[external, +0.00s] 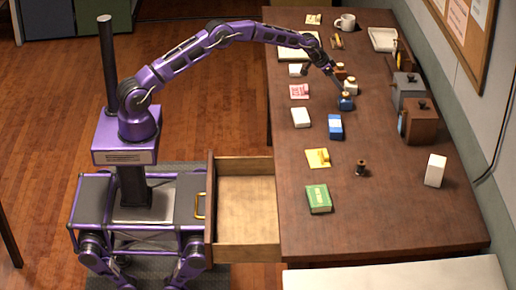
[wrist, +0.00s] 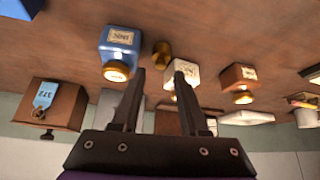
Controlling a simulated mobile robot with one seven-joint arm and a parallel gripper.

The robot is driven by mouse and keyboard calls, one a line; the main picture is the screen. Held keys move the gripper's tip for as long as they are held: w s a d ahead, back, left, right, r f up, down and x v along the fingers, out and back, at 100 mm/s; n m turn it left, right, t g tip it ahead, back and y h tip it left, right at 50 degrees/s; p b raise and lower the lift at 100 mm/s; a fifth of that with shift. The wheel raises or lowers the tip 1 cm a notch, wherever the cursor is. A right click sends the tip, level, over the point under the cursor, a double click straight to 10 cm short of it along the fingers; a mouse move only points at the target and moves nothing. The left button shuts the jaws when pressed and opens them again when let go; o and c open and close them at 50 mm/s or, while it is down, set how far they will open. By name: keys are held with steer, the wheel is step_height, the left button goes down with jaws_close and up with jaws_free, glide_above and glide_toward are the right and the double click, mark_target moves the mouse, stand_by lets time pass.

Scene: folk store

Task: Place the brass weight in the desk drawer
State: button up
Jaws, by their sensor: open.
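My gripper (external: 338,86) is open and empty above the far half of the desk, among small ink bottles. In the wrist view its two fingers (wrist: 160,72) are spread apart. A small brass piece (wrist: 162,52), seemingly the brass weight, shows beyond the gap between the fingertips, between a blue bottle (wrist: 121,45) and a white bottle (wrist: 184,75). I cannot make it out in the external view, where my gripper and the bottles crowd that spot. The desk drawer (external: 246,205) is pulled open at the desk's near left side and looks empty inside.
The blue bottle (external: 346,102), white bottle (external: 351,86) and reddish-brown bottle (external: 340,69) stand close to my gripper. Brown (external: 421,121) and grey (external: 407,88) boxes line the wall side. A green book (external: 318,198) and a small dark object (external: 361,168) occupy the front half of the desk.

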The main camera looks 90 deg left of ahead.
steer(key=shift+x, duration=2.25)
steer(key=shift+a, duration=0.1)
steer(key=shift+r, duration=0.1)
jaws_close()
